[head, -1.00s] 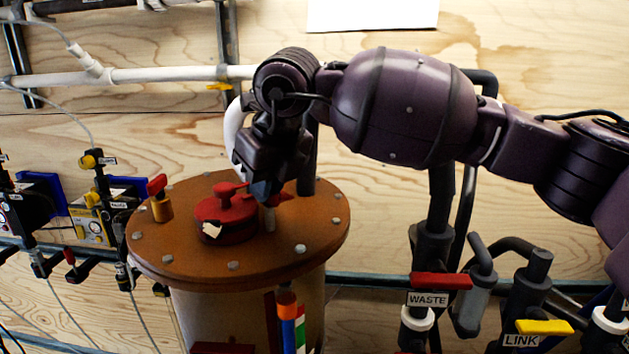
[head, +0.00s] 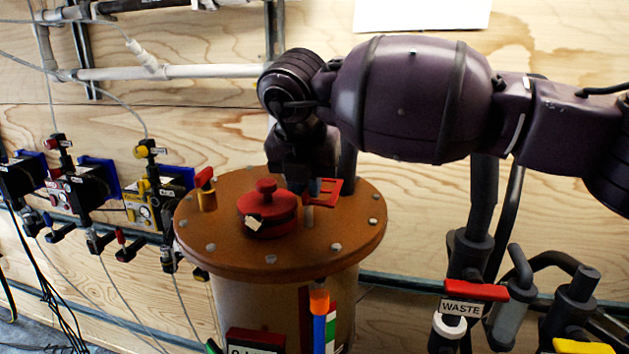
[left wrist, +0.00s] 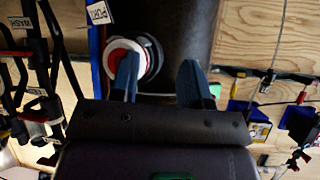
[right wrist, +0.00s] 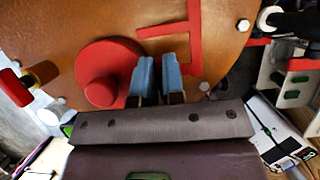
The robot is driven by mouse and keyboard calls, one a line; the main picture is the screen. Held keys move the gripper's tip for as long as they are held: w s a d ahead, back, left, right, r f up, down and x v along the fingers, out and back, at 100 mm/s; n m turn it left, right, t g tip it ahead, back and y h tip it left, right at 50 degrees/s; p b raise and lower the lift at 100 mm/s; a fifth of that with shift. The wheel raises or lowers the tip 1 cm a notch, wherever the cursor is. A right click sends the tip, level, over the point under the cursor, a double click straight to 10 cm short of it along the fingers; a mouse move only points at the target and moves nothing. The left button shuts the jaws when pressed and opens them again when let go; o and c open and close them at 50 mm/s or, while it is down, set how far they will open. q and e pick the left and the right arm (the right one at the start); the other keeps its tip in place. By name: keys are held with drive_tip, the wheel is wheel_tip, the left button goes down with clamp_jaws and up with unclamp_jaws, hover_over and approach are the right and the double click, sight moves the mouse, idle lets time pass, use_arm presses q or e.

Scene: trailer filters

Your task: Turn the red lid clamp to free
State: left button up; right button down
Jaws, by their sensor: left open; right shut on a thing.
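The red lid clamp (head: 328,190) is a flat, angular red piece beside the round red lid cap (head: 268,222) on the brown drum top. In the right wrist view the clamp (right wrist: 193,45) runs past and beside my fingertips. My right gripper (head: 308,188) reaches down from above, shut on the clamp; its blue fingers (right wrist: 158,75) are close together. The exact grip is partly hidden by the fingers. My left gripper (left wrist: 158,75) is open and empty, seen only in its own wrist view, near a red and white ring (left wrist: 143,52).
A brass valve with red handle (head: 206,188) stands on the drum lid (head: 230,255), left of the cap. Bolts ring the lid. Pipes with a red WASTE handle (head: 476,290) and a yellow handle (head: 582,346) stand at right. Boxes with small valves line the wall at left.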

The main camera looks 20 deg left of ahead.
drive_tip(key=shift+m, duration=0.5)
drive_tip(key=c, duration=1.2)
unclamp_jaws()
drive_tip(key=shift+r, duration=0.2)
drive_tip(key=shift+v, duration=5.2)
drive_tip(key=shift+s+a, duration=0.15)
